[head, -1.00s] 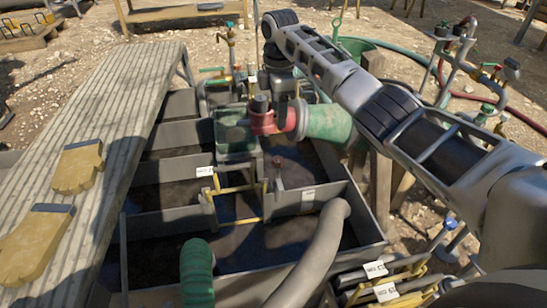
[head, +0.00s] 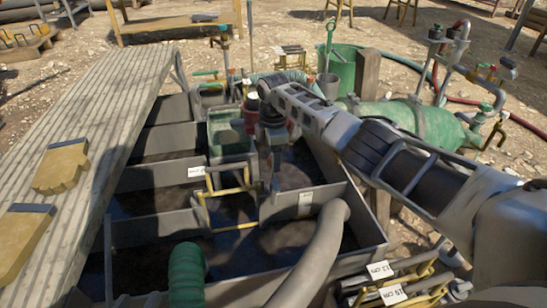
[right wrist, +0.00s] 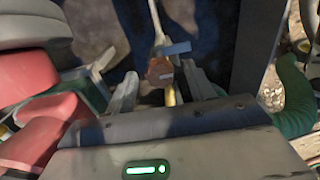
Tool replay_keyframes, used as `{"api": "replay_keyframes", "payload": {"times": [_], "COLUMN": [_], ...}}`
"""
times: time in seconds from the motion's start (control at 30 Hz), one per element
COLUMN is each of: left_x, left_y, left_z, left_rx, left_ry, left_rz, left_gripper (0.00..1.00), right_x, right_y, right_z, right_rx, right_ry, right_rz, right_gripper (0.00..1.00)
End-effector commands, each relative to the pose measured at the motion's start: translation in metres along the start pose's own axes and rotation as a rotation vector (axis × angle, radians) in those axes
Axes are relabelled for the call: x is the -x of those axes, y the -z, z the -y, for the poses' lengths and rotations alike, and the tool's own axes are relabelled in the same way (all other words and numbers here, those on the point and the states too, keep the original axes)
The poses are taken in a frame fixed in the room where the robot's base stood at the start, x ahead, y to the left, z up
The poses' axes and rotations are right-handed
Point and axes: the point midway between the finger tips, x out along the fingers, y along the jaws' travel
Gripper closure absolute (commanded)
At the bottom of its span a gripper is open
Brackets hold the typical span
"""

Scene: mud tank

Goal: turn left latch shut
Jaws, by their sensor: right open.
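My right gripper (head: 273,190) points down into the grey tank (head: 160,222), just right of a yellow-framed gate (head: 228,192). In the right wrist view its two fingers (right wrist: 160,92) are apart. A small rust-brown block (right wrist: 160,70) with a blue bar (right wrist: 174,48) shows between and just beyond the fingertips; it may be the latch. I cannot tell whether a finger touches it. In the head view my gripper hides this block. My left gripper is not in view.
A red fitting (head: 251,104) stands close to my right wrist. A grey hose (head: 318,250) and a green hose (head: 187,275) rise at the tank's front. Dark mud fills the compartments.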

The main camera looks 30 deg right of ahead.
Motion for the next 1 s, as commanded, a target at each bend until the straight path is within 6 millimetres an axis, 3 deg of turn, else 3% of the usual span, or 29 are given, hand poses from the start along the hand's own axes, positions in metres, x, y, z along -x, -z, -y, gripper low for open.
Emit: {"api": "replay_keyframes", "payload": {"times": [0.27,0.4,0.43,0.77,1.0], "left_x": [0.0026,0.0027,0.0026,0.0028,0.0009], "left_y": [-0.0039,-0.0043,-0.0044,-0.0032,-0.0031], "left_z": [-0.0010,-0.0011,-0.0011,-0.0009,0.0030], "left_rx": [0.002,0.003,0.003,0.001,0.001], "left_ry": [-0.001,-0.001,-0.001,0.001,0.017], "left_rz": [0.009,0.010,0.010,0.020,0.066], "left_gripper": [0.61,0.61,0.61,0.61,0.61], "right_x": [-0.0009,-0.0008,-0.0008,0.0003,0.0022], "right_y": [0.0001,0.0001,0.0001,0.0002,0.0005], "right_z": [0.0001,0.0001,0.0001,0.0005,0.0009], "right_rx": [0.000,0.000,0.000,-0.033,-0.162], "right_ry": [0.000,0.000,0.000,0.002,0.004], "right_rz": [0.000,0.000,0.000,0.000,0.000], "right_gripper": [0.49,0.88,0.91,0.91,0.91]}}
